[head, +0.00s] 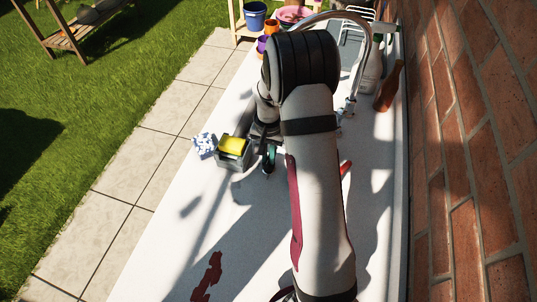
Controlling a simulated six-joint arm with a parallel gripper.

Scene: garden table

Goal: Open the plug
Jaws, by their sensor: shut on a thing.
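No plug shows in the head view; my arm covers the middle of the table and most of the area around the sink tap (351,102). The tap is a tall, curved chrome spout at the back right, partly behind my arm. My gripper is at the far end of my arm, near the dark wrist parts left of the forearm. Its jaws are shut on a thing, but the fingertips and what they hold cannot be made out. A small dark and teal thing (269,158) shows just below the wrist.
A grey holder with a yellow sponge (235,145) and a crumpled blue-white cloth (204,145) lie left of my wrist. A brown bottle (388,88) stands by the brick wall (470,130). A blue bucket (255,15) stands at the back.

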